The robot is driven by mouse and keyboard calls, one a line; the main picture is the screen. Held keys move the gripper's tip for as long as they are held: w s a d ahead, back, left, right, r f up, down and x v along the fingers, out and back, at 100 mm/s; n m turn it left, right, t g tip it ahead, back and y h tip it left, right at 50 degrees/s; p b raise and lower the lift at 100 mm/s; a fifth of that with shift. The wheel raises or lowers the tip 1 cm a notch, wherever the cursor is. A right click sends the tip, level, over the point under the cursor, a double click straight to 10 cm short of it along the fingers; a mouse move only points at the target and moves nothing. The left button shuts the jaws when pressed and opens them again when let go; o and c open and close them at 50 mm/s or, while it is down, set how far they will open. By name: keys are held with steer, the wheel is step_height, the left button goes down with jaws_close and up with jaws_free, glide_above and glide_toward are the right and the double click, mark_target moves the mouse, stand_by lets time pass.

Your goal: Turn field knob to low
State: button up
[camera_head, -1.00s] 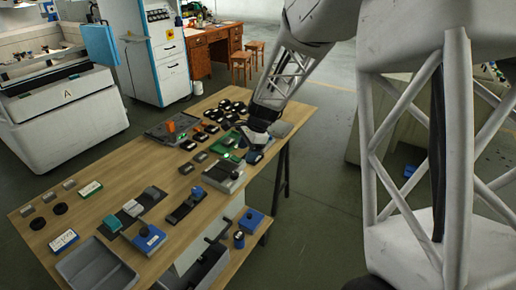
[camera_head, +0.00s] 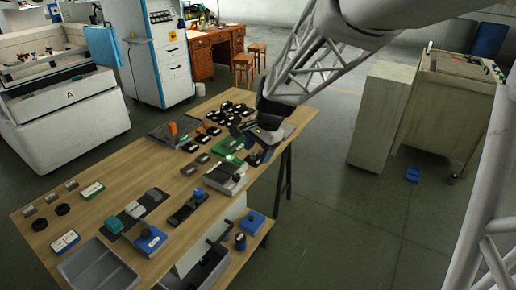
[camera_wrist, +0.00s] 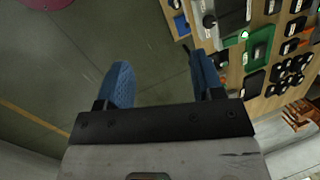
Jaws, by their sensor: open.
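A grey box (camera_head: 225,179) with a small dark knob on top stands at the right edge of the workbench (camera_head: 115,172). I cannot read any marking, so I cannot tell whether this is the field knob. My gripper (camera_head: 254,157) is just behind and to the right of this box and partly hides the bench there. In the wrist view my gripper (camera_wrist: 162,82) shows two blue fingers spread apart, with only floor between them. The grey box (camera_wrist: 232,18) lies right of the fingers in that view, apart from them.
A green board (camera_head: 228,145) with a lit green spot is close to my gripper. Several black parts (camera_head: 213,128) fill the far bench end. A blue block with a knob (camera_head: 149,239) is at the near side. Open floor (camera_head: 340,190) lies right of the bench.

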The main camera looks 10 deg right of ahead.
steer(key=shift+s+d+r+n, duration=0.1)
steer(key=shift+s+r+n, duration=0.1)
steer(key=shift+s+r, duration=0.25)
steer(key=shift+s+r+n, duration=0.2)
steer(key=shift+s, duration=0.35)
steer(key=m+y, duration=0.1)
steer(key=m, duration=1.1)
glide_toward(237, 175)
steer(key=shift+s+f+t, duration=0.3)
steer(key=shift+f, duration=0.4)
steer(key=shift+a+x, duration=0.1)
steer(key=shift+x, duration=1.9)
steer(key=shift+a+x, duration=0.15)
steer(key=shift+x, duration=1.85)
steer(key=shift+r, duration=0.15)
steer(key=shift+c, duration=0.3)
